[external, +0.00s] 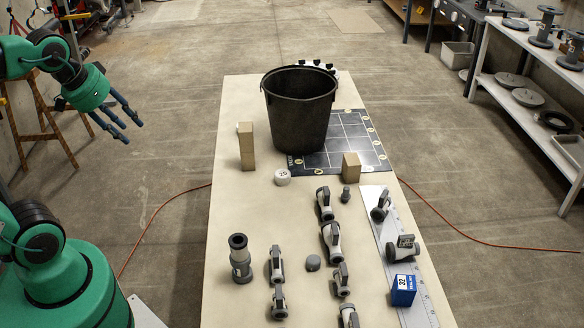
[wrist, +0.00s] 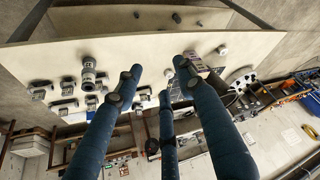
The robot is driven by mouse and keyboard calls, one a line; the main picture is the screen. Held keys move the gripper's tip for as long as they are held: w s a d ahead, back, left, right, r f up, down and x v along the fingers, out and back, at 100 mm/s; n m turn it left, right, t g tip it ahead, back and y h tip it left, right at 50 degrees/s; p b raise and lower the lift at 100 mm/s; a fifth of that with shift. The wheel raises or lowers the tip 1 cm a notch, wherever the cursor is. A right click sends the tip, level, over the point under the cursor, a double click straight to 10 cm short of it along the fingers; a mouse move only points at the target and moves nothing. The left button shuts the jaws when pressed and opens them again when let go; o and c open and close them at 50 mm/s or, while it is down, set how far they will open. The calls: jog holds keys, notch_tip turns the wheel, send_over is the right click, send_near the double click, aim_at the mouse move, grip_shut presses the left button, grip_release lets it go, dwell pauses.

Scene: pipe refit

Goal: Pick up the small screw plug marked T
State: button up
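My gripper (external: 133,130) hangs left of the table, above the floor, with its blue fingers spread and nothing between them. In the wrist view, my gripper (wrist: 159,76) shows its fingers apart. A small dark grey plug-like piece (external: 345,193) stands on the table in front of the tan block. A low grey cap (external: 313,262) lies among the valves. A short white round piece (external: 282,177) with dark marks on top lies near the bucket. No letter T is legible, so I cannot tell which piece is marked T.
A black bucket (external: 299,112) stands partly over a dark gridded mat (external: 350,130). Tall (external: 246,147) and short (external: 351,167) tan blocks flank it. Several grey-and-white valves, an upright fitting (external: 240,258), a blue box (external: 403,290) and a ruler (external: 418,300) occupy the front. The table's left middle is clear.

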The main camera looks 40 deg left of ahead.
jog(key=w+d+r+n+g+p, duration=0.1)
jog(key=w+d+r+p, duration=0.15)
jog(key=w, duration=0.55)
jog(key=w+d+r+n+p, duration=0.1)
jog(key=w+d+r+p, duration=0.2)
jog(key=w, duration=0.5)
jog(key=n+g+p, duration=0.4)
jog(key=n+p, duration=0.1)
jog(key=p, duration=0.8)
send_over(347, 188)
notch_tip(347, 188, down, 27)
jog(key=shift+r, duration=0.15)
jog(key=shift+a, duration=0.1)
jog(key=shift+f, duration=4.3)
